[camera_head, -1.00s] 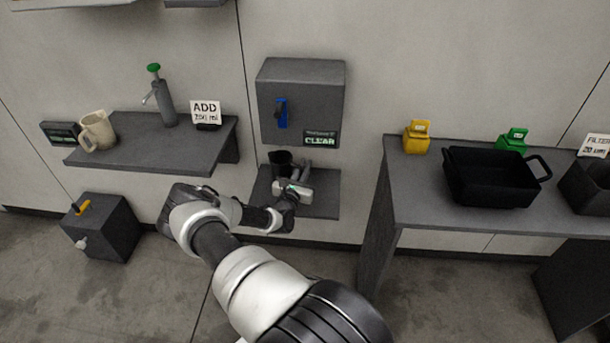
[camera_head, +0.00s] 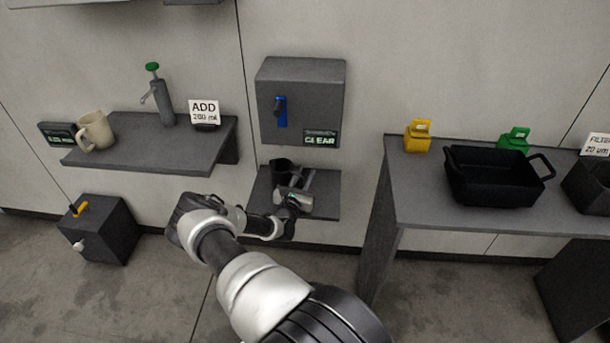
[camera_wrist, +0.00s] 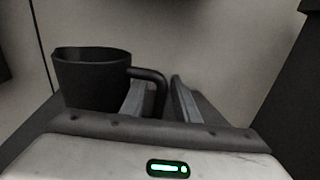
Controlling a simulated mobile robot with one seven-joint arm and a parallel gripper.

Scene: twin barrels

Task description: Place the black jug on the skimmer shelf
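The black jug (camera_head: 281,172) stands upright on the small grey skimmer shelf (camera_head: 325,205), below a wall-mounted box. In the wrist view the jug (camera_wrist: 92,80) is at the left, with its handle (camera_wrist: 158,82) pointing right. My gripper (camera_head: 301,180) is at the jug's handle side, over the shelf. In the wrist view my gripper's fingers (camera_wrist: 160,100) are spread apart, with the handle between or just beyond them. They do not look closed on it. The jug's base is hidden behind my gripper.
The grey box (camera_head: 300,95) with a blue lever (camera_head: 281,112) and a "CLEAR" display hangs just above. A left shelf (camera_head: 150,152) holds a beige mug (camera_head: 96,130) and a pump bottle (camera_head: 165,103). A table (camera_head: 420,205) at the right bears a black basin (camera_head: 492,190).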

